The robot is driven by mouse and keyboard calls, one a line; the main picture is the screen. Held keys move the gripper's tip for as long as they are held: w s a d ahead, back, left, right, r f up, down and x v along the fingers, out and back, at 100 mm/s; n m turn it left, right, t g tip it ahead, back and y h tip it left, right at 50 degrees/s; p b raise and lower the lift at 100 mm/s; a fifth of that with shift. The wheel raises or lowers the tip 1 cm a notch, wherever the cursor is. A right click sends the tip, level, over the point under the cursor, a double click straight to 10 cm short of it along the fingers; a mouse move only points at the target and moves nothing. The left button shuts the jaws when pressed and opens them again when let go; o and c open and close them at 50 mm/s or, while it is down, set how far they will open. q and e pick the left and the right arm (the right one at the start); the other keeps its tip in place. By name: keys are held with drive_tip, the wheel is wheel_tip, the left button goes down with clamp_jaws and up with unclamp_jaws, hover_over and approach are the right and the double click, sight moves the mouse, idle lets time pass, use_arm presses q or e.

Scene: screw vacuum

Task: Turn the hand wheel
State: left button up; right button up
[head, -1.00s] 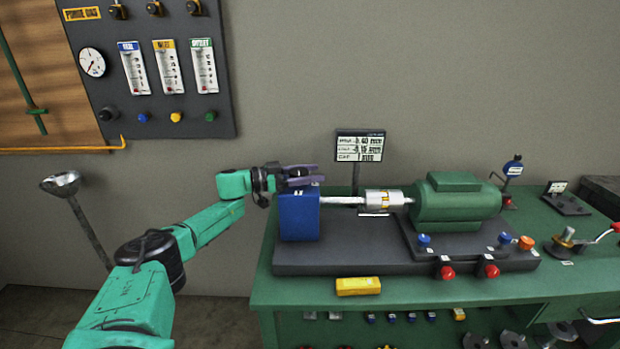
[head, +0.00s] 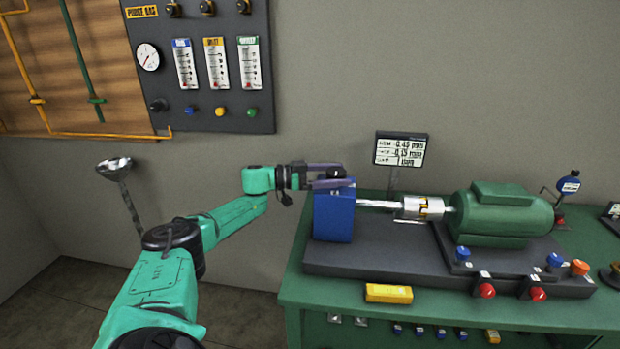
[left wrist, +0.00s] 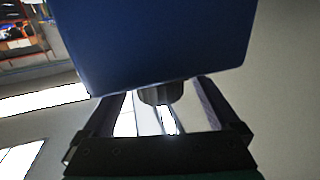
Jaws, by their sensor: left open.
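No spoked hand wheel can be made out clearly. A blue block (head: 333,217) stands at the left end of the bench machine, with a small dark knob (head: 336,173) at its top. My left gripper (head: 328,177) is at the top of the block, its purple fingers open and lying on either side of the knob. In the left wrist view the blue block (left wrist: 155,45) fills the top and hides the fingertips. The round dark knob (left wrist: 161,93) shows between the fingers; I cannot tell whether they touch it. My right gripper is not in view.
A shaft (head: 377,204) and coupling (head: 423,208) run from the block to a green motor (head: 500,217). A yellow box (head: 389,293) lies on the green bench (head: 300,288). A small display (head: 401,150) stands behind. A gauge panel (head: 215,70) hangs on the wall.

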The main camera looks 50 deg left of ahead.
use_arm(q)
drive_tip(key=b+v, duration=0.2)
drive_tip(key=v, duration=0.9)
drive_tip(key=shift+s+a, duration=0.1)
